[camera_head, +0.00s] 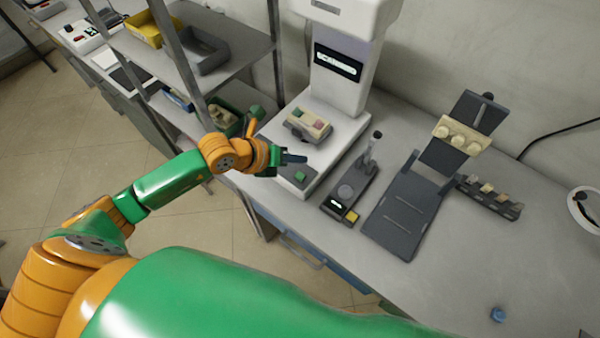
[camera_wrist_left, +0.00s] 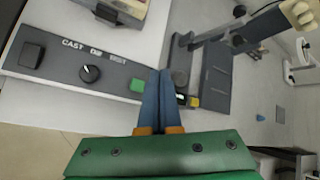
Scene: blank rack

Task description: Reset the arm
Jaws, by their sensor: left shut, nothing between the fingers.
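My left arm, green and orange, reaches in from the left in the head view. Its gripper (camera_head: 302,158) is shut and empty above the front part of the white machine's base (camera_head: 325,171). In the left wrist view the two blue-grey fingers (camera_wrist_left: 159,73) lie together, with nothing between them. Their tips show beside the green button (camera_wrist_left: 137,85) on the machine's control panel, which also carries a black knob (camera_wrist_left: 90,73). Whether the fingers touch the panel cannot be told. My right gripper is not in view.
A beige block (camera_head: 308,124) sits on the machine's base. To the right stand a small device with a yellow button (camera_head: 352,216), a dark stand (camera_head: 403,216) and a dark rack (camera_head: 488,198). A metal shelf with a yellow bin (camera_head: 143,28) is at the left. The right front table is mostly clear.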

